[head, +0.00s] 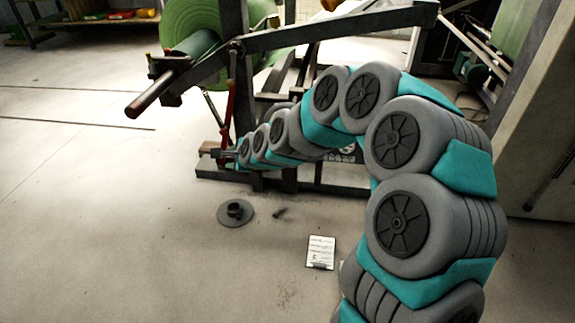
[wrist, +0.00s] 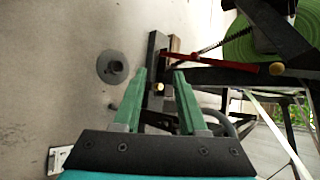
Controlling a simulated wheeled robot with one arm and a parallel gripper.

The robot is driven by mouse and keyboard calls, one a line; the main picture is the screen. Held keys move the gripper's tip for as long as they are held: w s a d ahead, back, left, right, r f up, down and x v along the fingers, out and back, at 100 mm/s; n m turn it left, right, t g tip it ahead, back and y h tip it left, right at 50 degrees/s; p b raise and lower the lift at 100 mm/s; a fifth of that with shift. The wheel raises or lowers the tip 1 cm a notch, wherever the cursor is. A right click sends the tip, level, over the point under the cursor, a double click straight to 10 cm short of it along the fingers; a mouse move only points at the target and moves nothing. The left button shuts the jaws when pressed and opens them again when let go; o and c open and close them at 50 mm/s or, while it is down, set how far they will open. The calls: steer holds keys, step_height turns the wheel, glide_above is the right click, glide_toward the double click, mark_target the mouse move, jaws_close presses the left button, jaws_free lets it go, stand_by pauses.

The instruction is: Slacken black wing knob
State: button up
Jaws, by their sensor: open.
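My gripper (head: 222,153) reaches low to the machine's dark base frame in the head view, far from the camera. In the wrist view its two green fingers (wrist: 159,74) are apart, with nothing clasped between them. Beyond and between them runs a dark frame bar (wrist: 155,55) with a small pale, brass-coloured tip (wrist: 158,87). I cannot clearly make out the black wing knob; no wing shape stands out against the dark frame. In the head view my arm covers part of the frame.
A red lever (wrist: 210,60) crosses just beyond the right finger. A green roll (head: 190,30) sits above on the machine. On the floor are a dark round disc with a raised centre (head: 236,212), a small dark piece (head: 280,213) and a paper sheet (head: 320,251). The left floor is clear.

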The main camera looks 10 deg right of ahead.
steer(key=w+d+f+m+t+h+b, duration=0.3)
steer(key=w+d+f+m+t+h, duration=0.15)
steer(key=w+f+m, duration=0.75)
steer(key=w+d+f+m+t+h+b, duration=0.2)
steer(key=d+f+m+t+h+b, duration=0.3)
steer(key=d+f+m, duration=0.55)
steer(key=w+d+r+n+g+h+p, duration=0.1)
steer(key=w+d, duration=0.3)
steer(key=w, duration=0.3)
steer(key=shift+r, duration=0.35)
steer(key=shift+d+g, duration=0.1)
steer(key=shift+g, duration=0.15)
jaws_close()
